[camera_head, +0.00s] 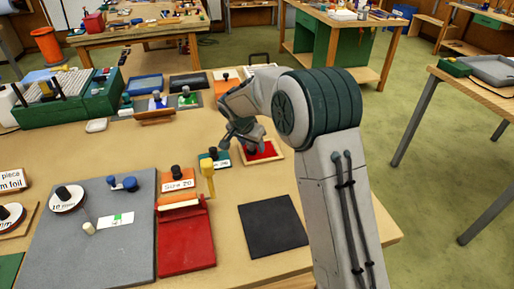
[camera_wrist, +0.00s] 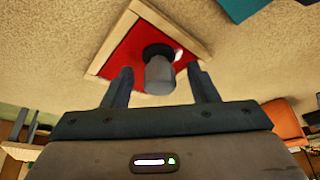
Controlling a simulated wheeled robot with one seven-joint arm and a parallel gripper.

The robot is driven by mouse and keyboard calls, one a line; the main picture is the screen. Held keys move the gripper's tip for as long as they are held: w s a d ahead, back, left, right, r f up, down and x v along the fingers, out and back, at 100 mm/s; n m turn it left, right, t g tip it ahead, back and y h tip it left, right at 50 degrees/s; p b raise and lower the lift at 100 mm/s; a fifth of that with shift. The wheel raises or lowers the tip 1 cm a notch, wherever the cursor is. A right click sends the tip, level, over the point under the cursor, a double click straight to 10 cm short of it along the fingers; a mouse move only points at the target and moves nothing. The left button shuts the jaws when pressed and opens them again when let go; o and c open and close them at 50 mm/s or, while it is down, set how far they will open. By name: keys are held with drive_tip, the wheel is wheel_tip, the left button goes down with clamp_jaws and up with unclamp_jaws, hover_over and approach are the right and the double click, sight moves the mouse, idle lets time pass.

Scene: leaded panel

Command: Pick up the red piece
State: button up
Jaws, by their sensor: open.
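The red piece (camera_head: 258,147) lies flat in a light wooden frame on the table, partly hidden by my gripper in the head view. In the wrist view the red piece (camera_wrist: 122,58) carries an upright knob (camera_wrist: 160,75), grey with a black part. My gripper (camera_wrist: 161,70) is open, with one finger on each side of the knob in the picture. I cannot tell whether the fingers reach down around it. In the head view my gripper (camera_head: 240,140) is beside and above the red piece.
A dark square mat (camera_head: 272,226) lies in front of the red piece. A teal knobbed piece (camera_head: 214,160) is close by. A grey board (camera_head: 110,250) lies at left.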

drive_tip(key=shift+w+f, duration=0.1)
drive_tip(key=shift+f, duration=0.2)
drive_tip(key=c, duration=1)
drive_tip(key=shift+r, duration=0.15)
wheel_tip(320, 180, up, 4)
drive_tip(key=shift+d+r+b, duration=0.1)
drive_tip(key=shift+b, duration=0.4)
drive_tip(key=s+d+r+b, duration=0.1)
drive_tip(key=s+d+r, duration=0.2)
drive_tip(key=d+r, duration=0.3)
drive_tip(key=d, duration=0.5)
drive_tip(key=shift+r+b, duration=0.3)
drive_tip(key=shift+b, duration=0.05)
drive_tip(key=shift+d, duration=0.1)
drive_tip(key=o, duration=0.4)
drive_tip(key=c, duration=0.4)
